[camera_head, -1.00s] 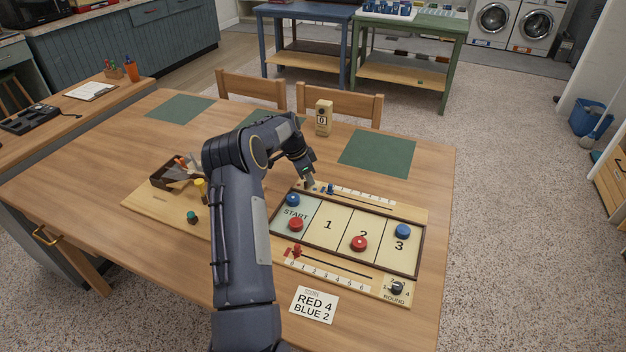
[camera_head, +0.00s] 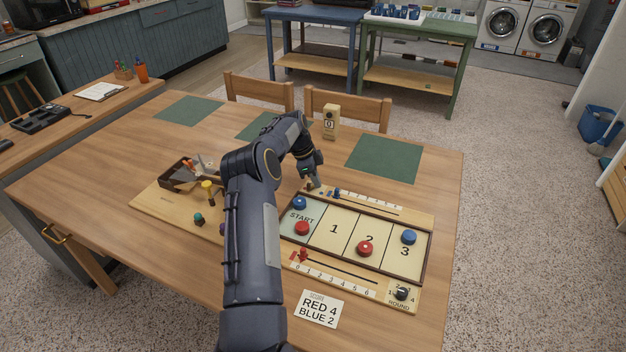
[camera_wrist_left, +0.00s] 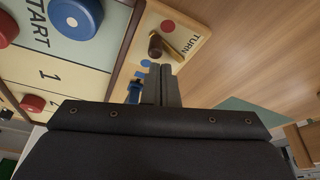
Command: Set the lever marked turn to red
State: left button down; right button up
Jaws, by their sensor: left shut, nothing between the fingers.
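The turn lever (camera_wrist_left: 172,46) is on a wooden plate marked TURN at the far left end of the game board. In the left wrist view it has a dark round knob (camera_wrist_left: 155,44) and a brass-coloured bar. A red dot (camera_wrist_left: 167,26) and a blue dot (camera_wrist_left: 146,62) are on either side of the knob; which one the lever points to, I cannot tell. My left gripper (camera_head: 314,184) is shut and empty; its fingertips (camera_wrist_left: 160,70) are close beside the lever, contact unclear. In the head view the gripper mostly hides the lever. My right gripper is not in view.
The board (camera_head: 426,246) carries red and blue discs. A blue slider (camera_head: 337,193) is close to my fingers; a red slider (camera_head: 303,255) and a round dial (camera_head: 402,293) are on the near side. A card (camera_head: 318,308) reads RED 4, BLUE 2. A wooden counter (camera_head: 330,122) stands behind.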

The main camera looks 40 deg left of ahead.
pick_arm(q)
jog(key=shift+w, duration=0.2)
jog(key=v, duration=0.7)
jog(key=shift+r, duration=0.4)
